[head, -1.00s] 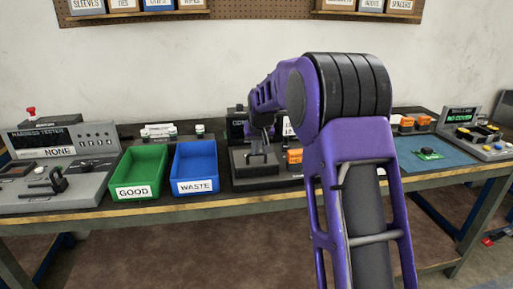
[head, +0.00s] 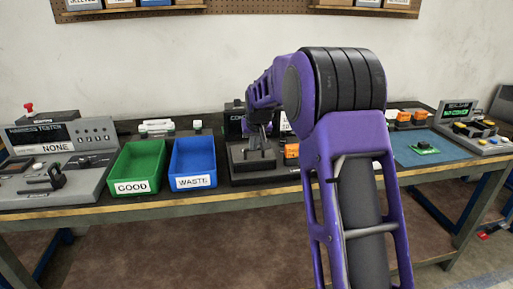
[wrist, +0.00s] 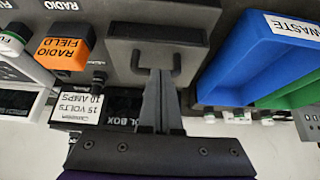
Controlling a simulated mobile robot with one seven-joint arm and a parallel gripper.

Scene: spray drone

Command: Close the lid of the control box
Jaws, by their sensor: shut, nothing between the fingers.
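The dark grey control box sits at the middle of the bench. Its handled front part (head: 253,163) is in the head view, with a dark labelled panel (head: 234,122) behind it. The wrist view shows the handled part (wrist: 155,28) upside down, with a dark U-shaped handle (wrist: 178,60) and the partly hidden "...OL BOX" panel (wrist: 122,120). I cannot tell the lid's angle. My gripper (wrist: 158,76) is shut and empty, its fingertips at the handle; I cannot tell if they touch. In the head view my gripper (head: 259,146) is small and dark above the box.
A blue WASTE bin (head: 193,165) and a green GOOD bin (head: 135,170) stand just left. An orange RADIO FIELD block (wrist: 65,52) and a "15 VOLTS 10 AMPS" unit (wrist: 82,104) are close by. A blue mat (head: 445,158) with a green board lies right.

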